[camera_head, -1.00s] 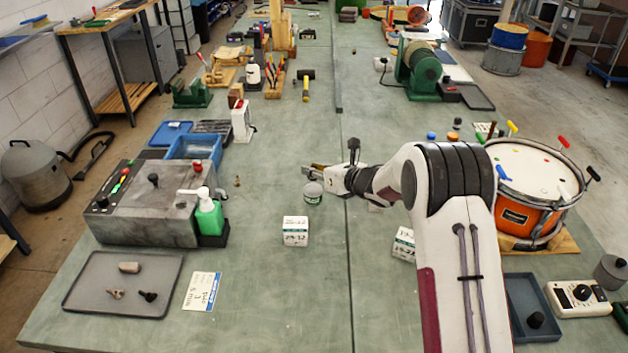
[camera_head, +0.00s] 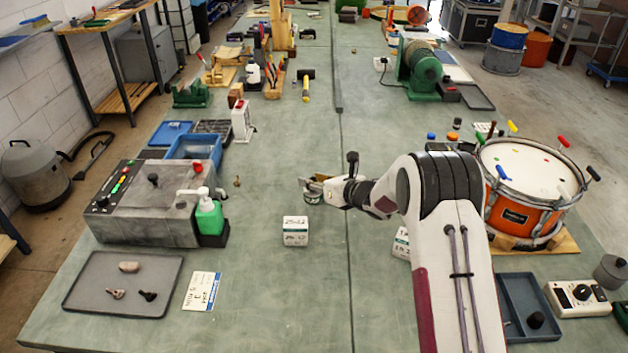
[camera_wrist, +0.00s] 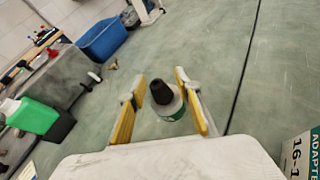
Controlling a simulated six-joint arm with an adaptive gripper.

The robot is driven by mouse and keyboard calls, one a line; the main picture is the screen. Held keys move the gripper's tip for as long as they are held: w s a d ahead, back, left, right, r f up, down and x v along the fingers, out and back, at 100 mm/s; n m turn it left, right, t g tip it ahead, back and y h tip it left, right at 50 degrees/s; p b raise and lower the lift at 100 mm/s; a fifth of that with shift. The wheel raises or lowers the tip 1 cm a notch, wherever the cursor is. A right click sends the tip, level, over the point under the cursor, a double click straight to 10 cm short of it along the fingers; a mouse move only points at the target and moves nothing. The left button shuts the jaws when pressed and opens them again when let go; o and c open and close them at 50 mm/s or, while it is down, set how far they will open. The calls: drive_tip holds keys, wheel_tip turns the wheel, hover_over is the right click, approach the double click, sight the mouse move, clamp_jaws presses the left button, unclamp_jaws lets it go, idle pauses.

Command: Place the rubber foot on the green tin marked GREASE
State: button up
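The green-labelled tin (camera_head: 312,196) stands on the bench under my gripper (camera_head: 316,183). In the wrist view the tin (camera_wrist: 171,108) is grey with a green label; its lettering is too small to read. A dark, tapered rubber foot (camera_wrist: 161,92) shows over the tin's top between my fingers and seems to rest on it. My gripper (camera_wrist: 160,80) is open, with its yellow-padded fingers to either side of the foot and a visible gap at each. In the head view the foot is mostly hidden by the fingers.
A white labelled box (camera_head: 295,231) stands in front of the tin, and another box (camera_head: 401,244) is partly behind my arm. A green bottle (camera_head: 208,214) stands by the grey machine (camera_head: 150,215) at left. An orange drum (camera_head: 520,210) is at right. Bench around the tin is clear.

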drive_tip(key=shift+r, duration=0.15)
idle(0.3)
drive_tip(key=shift+s+d+r, duration=0.2)
drive_tip(key=shift+s+d, duration=0.1)
drive_tip(key=shift+s, duration=0.05)
drive_tip(key=v, duration=1.1)
drive_tip(key=shift+r, duration=0.1)
idle(0.5)
